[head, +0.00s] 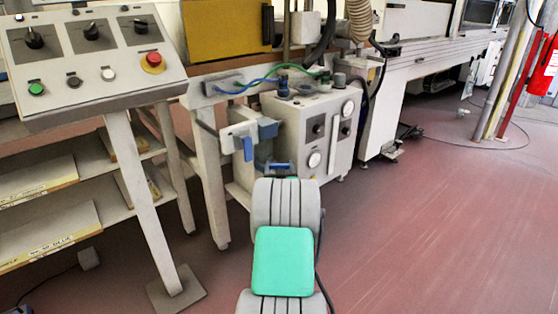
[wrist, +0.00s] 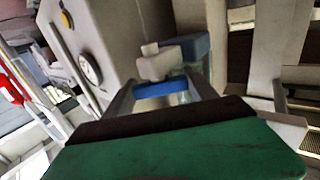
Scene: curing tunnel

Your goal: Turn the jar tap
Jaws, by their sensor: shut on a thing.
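The jar tap shows in the wrist view as a blue bar (wrist: 161,89) below a small whitish block (wrist: 158,63). My gripper (wrist: 162,92) has a finger at each end of the blue bar and is shut on it. Behind it is a blue-grey body (wrist: 195,48), with a pale translucent part under it. In the head view my gripper (head: 280,167) is small, just beyond my grey arm links, with blue between its fingers. It is low beside the white cabinet, below a blue block (head: 268,128). My wrist hides part of the jar.
The white cabinet (head: 335,128) with dials and hoses stands close on the right of the gripper. A bracket with a hanging blue piece (head: 248,148) is at left. A control panel (head: 92,48) and shelves (head: 45,232) stand further left. Red floor (head: 440,235) is open at right.

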